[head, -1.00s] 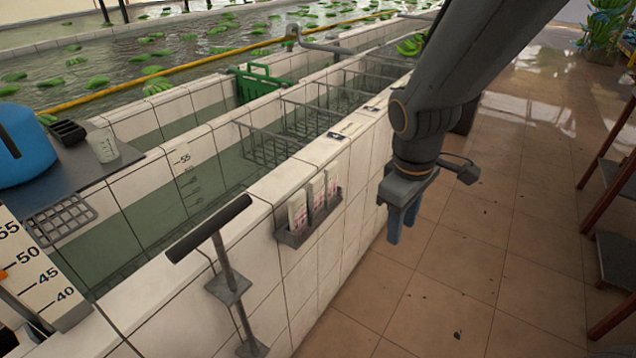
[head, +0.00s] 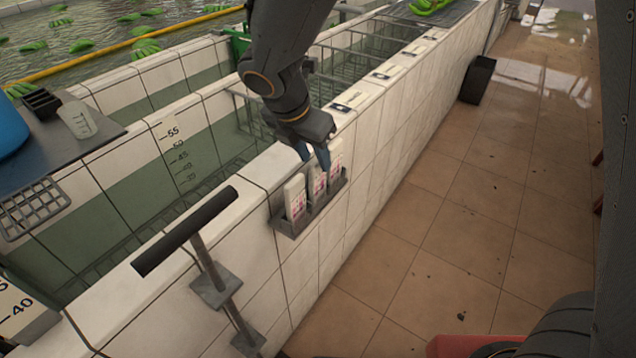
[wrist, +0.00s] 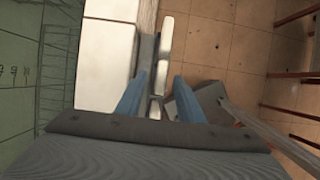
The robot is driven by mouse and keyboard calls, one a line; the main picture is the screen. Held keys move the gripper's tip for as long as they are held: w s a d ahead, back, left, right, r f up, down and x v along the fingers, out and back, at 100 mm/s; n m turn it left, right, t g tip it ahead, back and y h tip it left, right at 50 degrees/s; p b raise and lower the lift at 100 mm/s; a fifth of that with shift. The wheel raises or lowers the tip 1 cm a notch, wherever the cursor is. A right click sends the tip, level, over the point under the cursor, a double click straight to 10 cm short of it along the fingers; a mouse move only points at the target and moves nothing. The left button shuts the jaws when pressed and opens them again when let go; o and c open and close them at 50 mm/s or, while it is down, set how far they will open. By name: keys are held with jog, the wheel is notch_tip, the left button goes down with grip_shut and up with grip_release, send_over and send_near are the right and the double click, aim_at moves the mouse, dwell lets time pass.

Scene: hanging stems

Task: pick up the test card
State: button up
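Several white test cards with pink print stand upright in a small grey rack (head: 283,224) on the tiled wall's outer face. In the head view I see a left card (head: 295,197), a middle card (head: 318,185) and a right card (head: 336,158), the last partly behind my gripper. My gripper (head: 314,157) points down over the rack, its blue fingers at the cards' top ends. In the wrist view my gripper (wrist: 161,76) is open, with the middle card's top edge (wrist: 161,78) between the fingertips. I cannot tell whether either finger touches it.
A black T-shaped handle (head: 186,232) on a grey post stands left of the rack. The wall top (head: 262,165) runs close beside my gripper, with water tanks behind it. A dark bin (head: 478,80) stands farther along the wall. The tiled floor (head: 440,240) to the right is mostly clear.

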aim_at(321, 173)
jog(key=shift+p+x, duration=0.55)
jog(key=shift+x, duration=3.25)
jog(key=shift+s+d, duration=0.1)
jog(key=shift+s, duration=0.05)
grip_shut()
